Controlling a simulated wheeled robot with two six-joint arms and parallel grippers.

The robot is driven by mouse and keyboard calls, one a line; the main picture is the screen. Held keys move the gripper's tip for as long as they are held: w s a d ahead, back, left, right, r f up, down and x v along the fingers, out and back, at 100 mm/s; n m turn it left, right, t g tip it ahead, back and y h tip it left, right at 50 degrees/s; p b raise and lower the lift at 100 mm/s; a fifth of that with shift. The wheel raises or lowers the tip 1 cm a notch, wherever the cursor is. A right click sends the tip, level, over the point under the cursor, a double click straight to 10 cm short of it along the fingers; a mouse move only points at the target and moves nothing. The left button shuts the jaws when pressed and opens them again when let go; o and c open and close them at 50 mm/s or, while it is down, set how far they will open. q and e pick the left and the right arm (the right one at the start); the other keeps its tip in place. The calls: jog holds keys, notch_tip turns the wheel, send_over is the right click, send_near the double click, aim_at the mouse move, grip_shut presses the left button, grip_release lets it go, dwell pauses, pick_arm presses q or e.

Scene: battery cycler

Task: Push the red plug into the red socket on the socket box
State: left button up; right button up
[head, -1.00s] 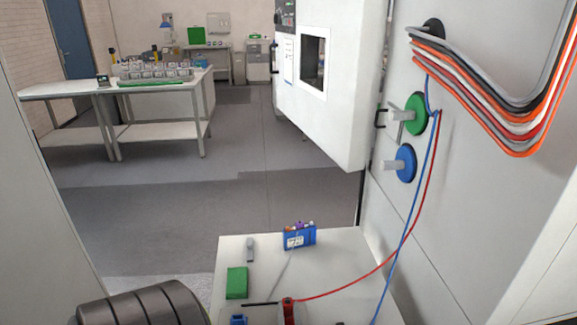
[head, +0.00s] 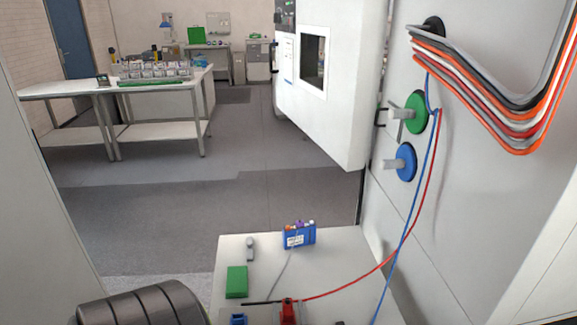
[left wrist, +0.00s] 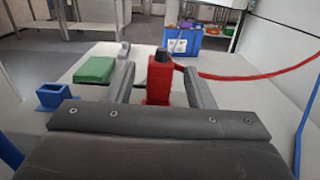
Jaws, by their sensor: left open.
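A red plug (left wrist: 160,75) with a dark top stands upright between the fingers of my left gripper (left wrist: 158,80) in the left wrist view. The fingers are apart, one on each side of it. A red cable (left wrist: 250,76) runs off to the right from its upper part. The red body continues downward, and I cannot tell where plug ends and red socket begins, nor how deep it sits. In the head view the red piece (head: 288,312) is at the bottom edge. A blue open-topped socket (left wrist: 68,97) is to its left. My right gripper is not in view.
A green block (head: 237,281), a small grey piece (head: 250,250) and a blue box (head: 299,236) stand on the white table (head: 345,260). A blue cable (head: 402,245) hangs at the right, in front of the cabinet wall. The table's middle right is mostly clear.

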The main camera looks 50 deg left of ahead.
pick_arm(q)
notch_tip(320, 180, up, 10)
dwell(0.5)
